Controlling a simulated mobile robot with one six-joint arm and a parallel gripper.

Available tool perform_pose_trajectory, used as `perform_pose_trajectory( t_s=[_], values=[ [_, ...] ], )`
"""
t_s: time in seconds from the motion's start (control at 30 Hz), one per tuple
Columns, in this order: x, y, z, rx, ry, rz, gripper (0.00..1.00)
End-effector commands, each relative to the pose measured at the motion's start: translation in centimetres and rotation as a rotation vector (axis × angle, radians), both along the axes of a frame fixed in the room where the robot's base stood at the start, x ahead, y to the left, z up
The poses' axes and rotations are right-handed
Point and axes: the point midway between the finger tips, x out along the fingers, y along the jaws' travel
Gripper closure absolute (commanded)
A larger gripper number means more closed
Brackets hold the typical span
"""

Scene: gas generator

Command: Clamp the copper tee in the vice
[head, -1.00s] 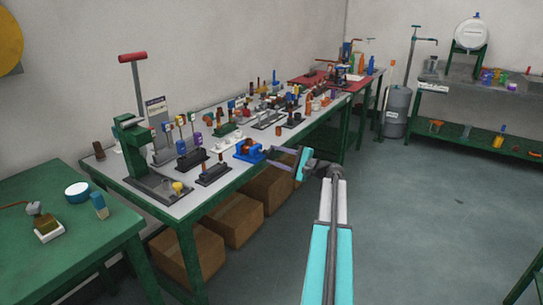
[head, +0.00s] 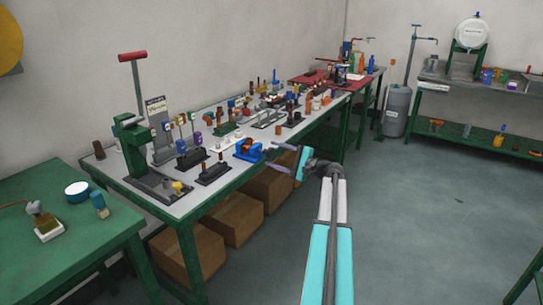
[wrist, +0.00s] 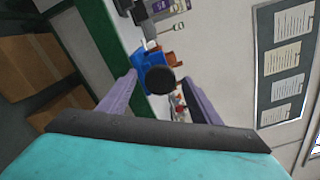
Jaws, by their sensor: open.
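The blue vice (head: 246,155) stands at the front edge of the grey-topped bench, and shows in the wrist view (wrist: 140,58). A copper-brown piece (head: 246,146), apparently the copper tee, is at the vice's top; the wrist view shows brown-orange (wrist: 174,56) there too. I cannot tell how firmly the jaws hold it. My gripper (head: 272,157) is open, to the right of the vice, its purple fingers pointing at it. In the wrist view a dark round knob (wrist: 160,80) shows between my fingers (wrist: 160,92), partly hiding the vice; I see no contact.
The bench (head: 230,180) is crowded with small fittings and racks behind and beside the vice. A green press (head: 133,140) stands at its left end. Cardboard boxes (head: 235,218) fill the space below. The floor (head: 420,220) on the right is clear.

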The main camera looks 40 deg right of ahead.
Motion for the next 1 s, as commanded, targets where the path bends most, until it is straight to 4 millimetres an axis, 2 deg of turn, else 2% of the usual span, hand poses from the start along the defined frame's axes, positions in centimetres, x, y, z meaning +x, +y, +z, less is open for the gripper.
perform_pose_trajectory(
  t_s=[1.0],
  values=[
    [0.00, -0.01, -0.24, -0.244, -0.060, 0.000, 0.42]
  ],
)
